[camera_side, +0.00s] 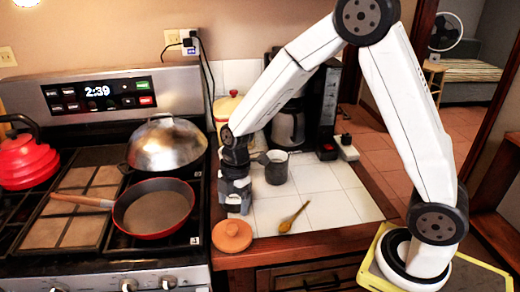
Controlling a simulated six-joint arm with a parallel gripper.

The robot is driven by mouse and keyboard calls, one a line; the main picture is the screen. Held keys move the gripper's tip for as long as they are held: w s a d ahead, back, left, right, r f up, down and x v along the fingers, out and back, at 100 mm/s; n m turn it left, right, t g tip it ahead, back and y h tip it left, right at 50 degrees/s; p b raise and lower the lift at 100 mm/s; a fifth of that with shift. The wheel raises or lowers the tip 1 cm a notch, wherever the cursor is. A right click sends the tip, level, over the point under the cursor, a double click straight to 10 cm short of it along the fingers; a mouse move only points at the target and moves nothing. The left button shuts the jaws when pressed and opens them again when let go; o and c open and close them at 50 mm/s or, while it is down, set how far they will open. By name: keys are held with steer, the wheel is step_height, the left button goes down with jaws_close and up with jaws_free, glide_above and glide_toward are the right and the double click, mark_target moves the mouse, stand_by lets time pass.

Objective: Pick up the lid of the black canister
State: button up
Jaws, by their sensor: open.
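My gripper (236,203) points down over the left part of the white tiled counter, near the stove's edge. Its jaws are open. I cannot make out a black canister clearly; the dark shapes around my gripper blend together, and what is between the fingers is hard to tell. A round terracotta-coloured lid with a small knob (232,236) lies on the counter's front left edge, just in front of my gripper. A cream canister with a red-trimmed lid (227,106) stands behind my arm, partly hidden by it.
A wooden spoon (293,217) lies on the tiles (335,205). A coffee maker (322,105) stands behind. A red pan (153,211) and a domed metal lid (167,145) are on the stove. The right tiles are clear.

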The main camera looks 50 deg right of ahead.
mark_target(232, 227)
steer(key=shift+a+f, duration=0.2)
steer(key=shift+f, duration=1)
steer(key=shift+f, duration=0.15)
steer(key=shift+w+a+f, duration=0.1)
steer(key=shift+a+f, duration=0.05)
steer(key=shift+f, duration=1.1)
steer(key=shift+a+f, duration=0.15)
steer(key=shift+f, duration=1.05)
jaws_close()
